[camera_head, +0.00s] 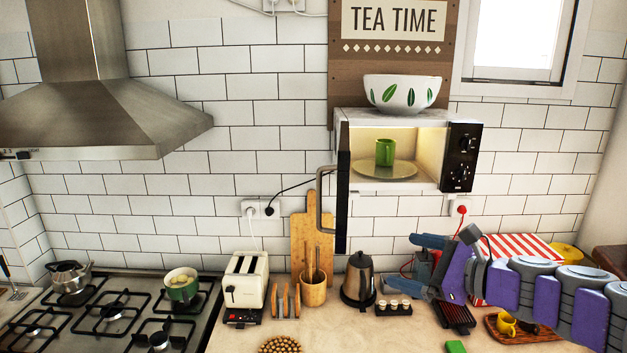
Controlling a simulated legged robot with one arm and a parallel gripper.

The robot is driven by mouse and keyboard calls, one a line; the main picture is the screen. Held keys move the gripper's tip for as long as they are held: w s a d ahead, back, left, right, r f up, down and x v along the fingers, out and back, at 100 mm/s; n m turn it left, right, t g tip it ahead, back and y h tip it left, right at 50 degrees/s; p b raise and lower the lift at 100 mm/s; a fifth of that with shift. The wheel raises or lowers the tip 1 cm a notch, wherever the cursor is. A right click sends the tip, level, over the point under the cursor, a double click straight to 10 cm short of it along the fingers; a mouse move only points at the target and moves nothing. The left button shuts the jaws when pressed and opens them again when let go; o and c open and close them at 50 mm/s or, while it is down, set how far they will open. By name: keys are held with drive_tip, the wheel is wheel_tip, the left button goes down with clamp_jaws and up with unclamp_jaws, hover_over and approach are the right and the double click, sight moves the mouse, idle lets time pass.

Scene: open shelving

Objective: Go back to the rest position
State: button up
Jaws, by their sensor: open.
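My purple and grey arm reaches in from the right edge of the head view, over the right part of the counter. My gripper (420,266) is at its left end, with its blue fingers apart and nothing seen between them. It is below and right of the open microwave (345,160), in front of the tiled wall. A green mug (385,152) stands on the plate (404,170) inside the lit microwave, apart from my gripper.
The microwave door (343,200) hangs open toward the viewer. A leaf-patterned bowl (402,93) sits on top. A kettle (358,280), toaster (244,280) and utensil pot (313,291) stand left of my gripper. A red-striped box (520,246) is behind my arm.

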drive_tip(key=s+a+f+n+g+h+b, duration=0.2)
drive_tip(key=s+a+f+n+g+b, duration=0.2)
drive_tip(key=s+a+f+n, duration=0.4)
drive_tip(key=s+a+f+n+g+h+b, duration=0.1)
drive_tip(key=s+a+f+n+g+b, duration=0.2)
drive_tip(key=s+a+f+n+g, duration=0.55)
drive_tip(key=s+d+f+n+h+b, duration=0.2)
drive_tip(key=s+d+f+h+b, duration=0.1)
drive_tip(key=s+d+f, duration=0.3)
drive_tip(key=s+d+f+n+h+b, duration=0.3)
drive_tip(key=s+d+f+h, duration=0.2)
drive_tip(key=s+f, duration=0.5)
drive_tip(key=s, duration=0.3)
drive_tip(key=shift+d, duration=0.4)
drive_tip(key=shift+w+a, duration=0.1)
drive_tip(key=shift+a, duration=0.1)
drive_tip(key=shift+c, duration=0.3)
